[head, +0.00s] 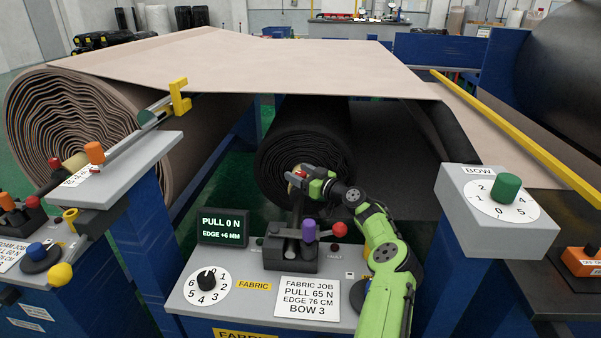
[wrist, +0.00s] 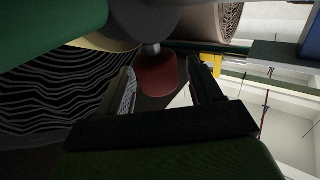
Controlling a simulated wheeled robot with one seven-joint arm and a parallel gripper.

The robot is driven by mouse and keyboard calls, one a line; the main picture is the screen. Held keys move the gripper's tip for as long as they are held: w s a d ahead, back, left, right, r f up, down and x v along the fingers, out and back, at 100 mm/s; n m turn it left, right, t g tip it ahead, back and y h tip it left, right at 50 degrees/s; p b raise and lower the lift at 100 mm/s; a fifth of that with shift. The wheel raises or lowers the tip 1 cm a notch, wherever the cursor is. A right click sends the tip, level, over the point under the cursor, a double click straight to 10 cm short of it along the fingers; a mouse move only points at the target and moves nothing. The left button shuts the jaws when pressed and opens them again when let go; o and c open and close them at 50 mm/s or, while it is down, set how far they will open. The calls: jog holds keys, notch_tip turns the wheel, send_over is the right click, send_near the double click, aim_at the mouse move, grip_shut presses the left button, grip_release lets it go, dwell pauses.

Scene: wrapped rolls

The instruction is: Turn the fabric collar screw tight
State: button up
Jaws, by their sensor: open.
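My gripper (head: 297,180) is at the near end of the dark fabric roll, above the panel with the FABRIC label (head: 254,286). In the wrist view my gripper (wrist: 163,88) is open, with one finger on each side of a red knob (wrist: 155,75). The knob sits on a short stem beside a pale yellow collar (wrist: 118,44) and looks like the collar screw. I cannot tell whether the fingers touch it. In the head view my gripper hides most of this collar. The display (head: 222,226) reads PULL 0 N, EDGE +6 MM.
The panel carries a black dial (head: 206,279), a purple knob (head: 308,230), a red lever knob (head: 339,229) and a job card (head: 308,297). A BOW dial with a green knob (head: 506,187) stands at right. A beige roll (head: 70,125) is at left.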

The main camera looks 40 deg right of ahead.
jog(key=c, duration=1)
jog(key=shift+o, duration=0.2)
jog(key=shift+w+a+m+h+b, duration=0.1)
jog(key=shift+m+h+b, duration=0.2)
jog(key=shift+h+b, duration=0.2)
jog(key=shift+m+h+b, duration=0.35)
jog(key=shift+m+h, duration=0.15)
jog(key=shift+h, duration=0.2)
jog(key=o, duration=1)
jog(key=shift+c, duration=0.2)
jog(key=s+a+p, duration=0.1)
jog(key=s, duration=1.1)
jog(key=shift+r, duration=0.1)
